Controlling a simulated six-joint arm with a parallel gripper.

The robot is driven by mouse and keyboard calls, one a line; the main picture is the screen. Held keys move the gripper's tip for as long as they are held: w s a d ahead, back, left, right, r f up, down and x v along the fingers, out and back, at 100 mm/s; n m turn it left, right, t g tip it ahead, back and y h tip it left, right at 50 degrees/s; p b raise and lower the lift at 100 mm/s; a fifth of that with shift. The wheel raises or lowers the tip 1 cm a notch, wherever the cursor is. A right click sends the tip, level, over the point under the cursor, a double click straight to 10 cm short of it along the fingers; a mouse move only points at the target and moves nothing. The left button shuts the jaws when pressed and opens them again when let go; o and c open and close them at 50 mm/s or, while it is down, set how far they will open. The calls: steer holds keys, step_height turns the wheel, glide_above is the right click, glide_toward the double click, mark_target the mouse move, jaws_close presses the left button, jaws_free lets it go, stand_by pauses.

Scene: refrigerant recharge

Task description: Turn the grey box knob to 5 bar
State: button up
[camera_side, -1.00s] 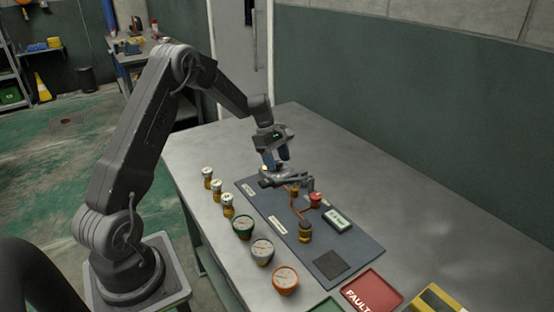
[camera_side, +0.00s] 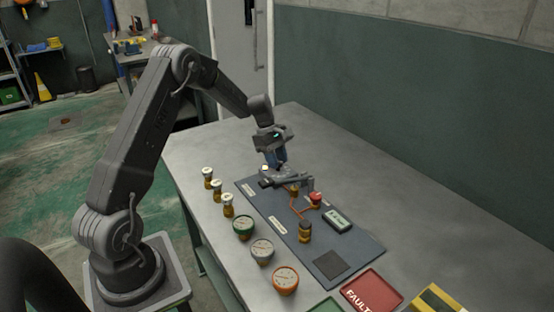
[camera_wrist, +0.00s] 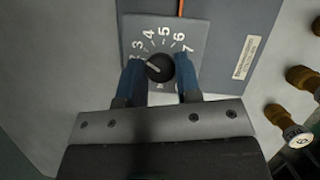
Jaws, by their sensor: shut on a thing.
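The grey box (camera_wrist: 203,30) carries a numbered dial with a black knob (camera_wrist: 160,68) at its centre in the wrist view. The knob's white pointer aims up and left, around the 2 to 3 marks; the exact reading is hard to tell. The 5 (camera_wrist: 165,32) lies above the knob. My gripper (camera_wrist: 159,70) has its blue fingers on the knob's left and right sides, shut on it. In the side view my gripper (camera_side: 281,164) points down at the far end of the blue-grey board, and the knob is hidden there.
The board (camera_side: 290,232) bears fittings, pipes and a small display (camera_side: 338,219). Several brass fittings and round gauges (camera_side: 243,227) stand along its left. A red FAULT tray (camera_side: 371,290) lies at the near end. The table right of the board is clear.

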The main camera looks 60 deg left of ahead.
steer(key=m+g, duration=0.2)
steer(key=m, duration=0.4)
steer(key=shift+w, duration=0.15)
steer(key=m+g+y, duration=0.1)
steer(key=m+g, duration=0.1)
steer(key=m, duration=0.3)
steer(key=shift+d, duration=0.1)
steer(key=shift+m, duration=0.4)
steer(key=o, duration=0.9)
steer(key=shift+w, duration=0.1)
